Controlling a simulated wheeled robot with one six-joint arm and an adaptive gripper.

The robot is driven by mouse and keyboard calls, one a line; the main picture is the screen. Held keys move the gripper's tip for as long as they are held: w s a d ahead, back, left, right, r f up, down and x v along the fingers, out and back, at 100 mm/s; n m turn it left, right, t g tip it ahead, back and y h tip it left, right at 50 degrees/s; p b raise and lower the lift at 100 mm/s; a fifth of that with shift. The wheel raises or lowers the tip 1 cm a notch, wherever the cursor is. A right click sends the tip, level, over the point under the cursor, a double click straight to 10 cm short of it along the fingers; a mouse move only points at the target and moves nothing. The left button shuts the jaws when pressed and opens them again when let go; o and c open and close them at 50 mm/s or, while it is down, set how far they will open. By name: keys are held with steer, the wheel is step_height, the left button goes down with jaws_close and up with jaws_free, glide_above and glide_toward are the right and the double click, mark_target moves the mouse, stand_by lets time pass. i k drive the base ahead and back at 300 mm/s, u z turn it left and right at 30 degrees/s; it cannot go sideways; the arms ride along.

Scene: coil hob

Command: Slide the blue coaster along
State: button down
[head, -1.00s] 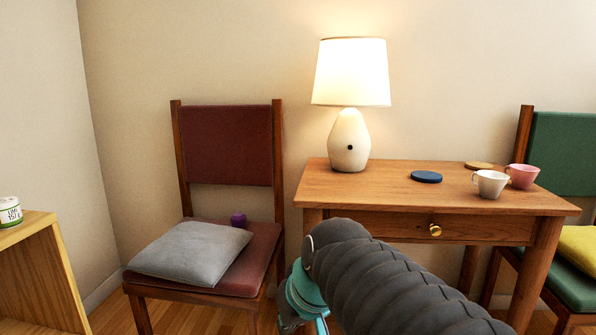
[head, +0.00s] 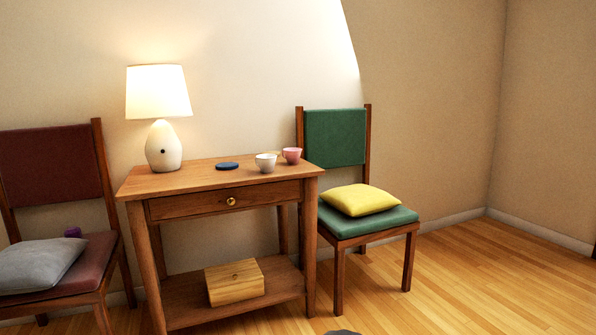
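The blue coaster (head: 227,165) is a flat dark blue disc. It lies on the wooden table (head: 185,181) near the middle of the top, to the right of the lamp. A white cup (head: 266,163) stands to its right, and a pink cup (head: 291,155) stands just beyond that one. A light wooden coaster (head: 272,153) shows only in part behind the cups.
The lit lamp (head: 163,146) stands on the table's left. A red chair (head: 90,255) with a grey cushion (head: 38,265) is left; a green chair (head: 335,138) with a yellow cushion (head: 359,200) is right. A wooden box (head: 234,282) sits on the lower shelf. Floor is clear at right.

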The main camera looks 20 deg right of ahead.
mark_target(226, 166)
steer(key=u, duration=0.8)
steer(key=i, duration=1)
steer(key=z, duration=0.55)
steer(key=i, duration=0.6)
steer(key=z, duration=0.75)
steer(key=k, duration=1.2)
steer(key=z, duration=0.85)
steer(key=i, duration=1.55)
steer(key=u, duration=0.3)
